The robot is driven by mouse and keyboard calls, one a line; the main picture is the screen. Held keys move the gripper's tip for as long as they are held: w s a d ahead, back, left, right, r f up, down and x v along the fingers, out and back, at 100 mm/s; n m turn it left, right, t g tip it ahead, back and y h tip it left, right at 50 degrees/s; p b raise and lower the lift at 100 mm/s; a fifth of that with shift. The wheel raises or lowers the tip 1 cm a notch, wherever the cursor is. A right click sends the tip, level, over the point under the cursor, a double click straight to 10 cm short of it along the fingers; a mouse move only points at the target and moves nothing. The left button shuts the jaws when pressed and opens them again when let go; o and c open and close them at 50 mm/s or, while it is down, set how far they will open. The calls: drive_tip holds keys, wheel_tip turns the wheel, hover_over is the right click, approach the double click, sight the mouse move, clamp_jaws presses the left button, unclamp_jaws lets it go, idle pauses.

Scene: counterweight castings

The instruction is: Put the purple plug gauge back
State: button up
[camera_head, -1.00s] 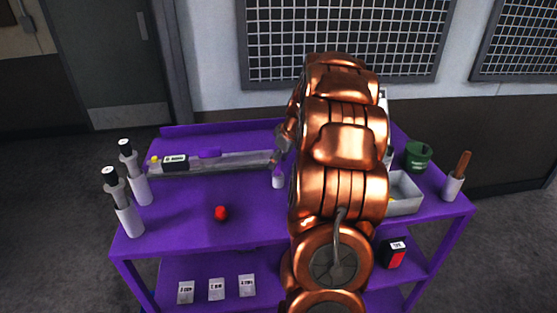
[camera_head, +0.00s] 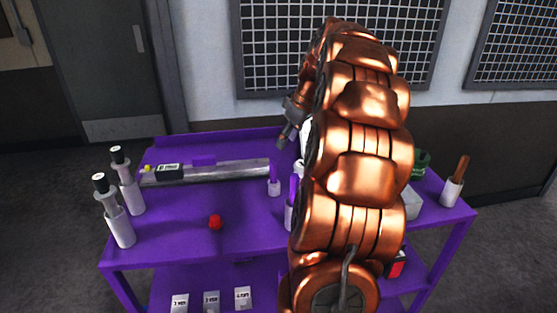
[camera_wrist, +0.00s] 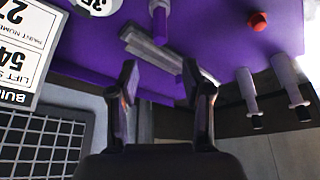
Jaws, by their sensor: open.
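A slim purple piece (camera_head: 274,174) stands upright in a small white base near the right end of the grey rail. A second upright purple piece (camera_head: 294,187), with white below it, stands just to its right, partly hidden by my arm. I cannot tell which is the plug gauge. In the wrist view a purple-ended piece with a pale collar (camera_wrist: 158,20) shows beyond the fingers. My gripper (camera_head: 282,142) is raised above the table by the rail's right end. In the wrist view my gripper (camera_wrist: 160,84) is open, with nothing between the fingers.
Two white black-topped cylinders (camera_head: 119,222) (camera_head: 130,190) stand left. A red knob (camera_head: 215,222) sits mid-table. A wooden-handled tool in a white cup (camera_head: 453,190) stands right.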

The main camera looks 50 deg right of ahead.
drive_tip(key=s+a+f+g+y, duration=0.1)
drive_tip(key=s+a+f+g, duration=0.1)
drive_tip(key=a, duration=1)
drive_tip(key=s+a+f+g, duration=0.1)
drive_tip(key=s+a, duration=0.1)
drive_tip(key=a, duration=1.1)
drive_tip(key=s+a+f+g, duration=0.1)
drive_tip(key=s+a+f, duration=0.2)
drive_tip(key=s, duration=0.4)
drive_tip(key=s+a+f+m+g+h, duration=0.1)
drive_tip(key=s+a+f, duration=0.1)
drive_tip(key=s+a, duration=0.4)
drive_tip(key=s+a+f+g, duration=0.1)
drive_tip(key=s+a+f, duration=0.2)
drive_tip(key=s, duration=0.5)
drive_tip(key=shift+s+a+f+m+h, duration=0.15)
drive_tip(key=shift+a+f+m+h, duration=0.2)
drive_tip(key=shift+a, duration=0.3)
